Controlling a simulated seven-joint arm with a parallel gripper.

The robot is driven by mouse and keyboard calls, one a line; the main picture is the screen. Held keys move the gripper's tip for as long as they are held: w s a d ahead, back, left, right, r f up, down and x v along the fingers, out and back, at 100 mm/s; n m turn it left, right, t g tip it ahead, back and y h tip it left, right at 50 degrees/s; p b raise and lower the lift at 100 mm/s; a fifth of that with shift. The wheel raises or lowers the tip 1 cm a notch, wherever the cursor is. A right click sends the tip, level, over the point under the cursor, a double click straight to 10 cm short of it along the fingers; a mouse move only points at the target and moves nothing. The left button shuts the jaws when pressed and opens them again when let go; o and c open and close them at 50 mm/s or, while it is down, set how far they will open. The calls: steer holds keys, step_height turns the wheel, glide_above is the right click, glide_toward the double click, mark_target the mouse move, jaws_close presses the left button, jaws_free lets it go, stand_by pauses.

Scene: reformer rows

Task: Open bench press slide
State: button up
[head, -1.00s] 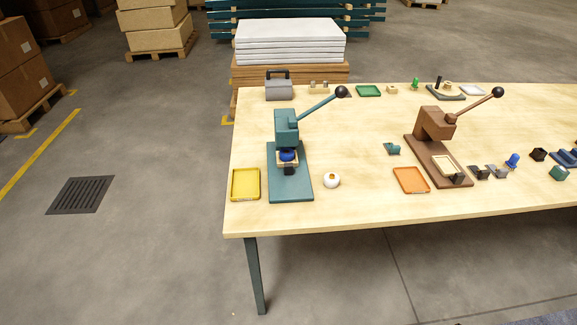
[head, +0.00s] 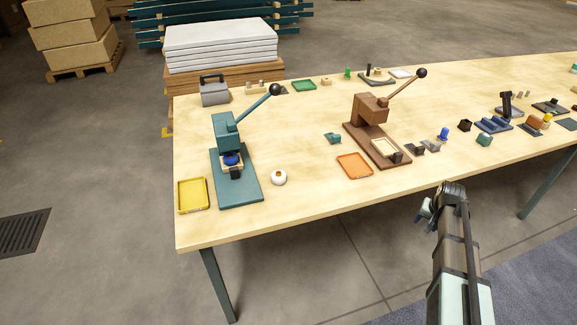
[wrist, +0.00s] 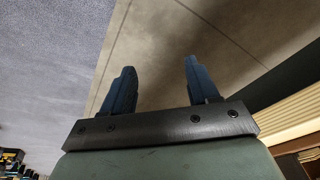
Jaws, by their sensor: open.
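A teal bench press (head: 228,132) stands on the left part of the table, its lever raised to a black ball knob. A wood-rimmed slide (head: 232,162) with a blue piece in it sits low under its head, with a dark block in front. A brown bench press (head: 370,107) stands to its right, lever also raised. Its pale wood-framed slide (head: 384,148) lies in front of its head, beside a dark block. My gripper (wrist: 158,75) is open and empty in the wrist view, with floor beyond its dark blue fingers. It is clear of both presses.
A yellow tray (head: 193,195), a white round object (head: 279,177) and an orange tray (head: 354,166) lie near the front edge. A grey toolbox (head: 214,92) stands behind the teal press. Several small parts crowd the right side. Floor is clear before the table.

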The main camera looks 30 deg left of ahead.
steer(key=w+a+r+t, duration=0.1)
steer(key=w+a+r, duration=0.1)
steer(key=w+r, duration=0.45)
steer(key=w+a+r+t, duration=0.1)
steer(key=w+r, duration=0.2)
steer(key=r, duration=0.6)
steer(key=w+a+r+n+t+y, duration=0.1)
steer(key=a+r, duration=0.7)
steer(key=n+g+y, duration=0.1)
steer(key=n+g, duration=0.2)
steer(key=n, duration=0.6)
glide_toward(234, 168)
steer(key=x, duration=1)
steer(key=shift+f, duration=0.25)
steer(key=shift+c, duration=0.2)
jaws_close()
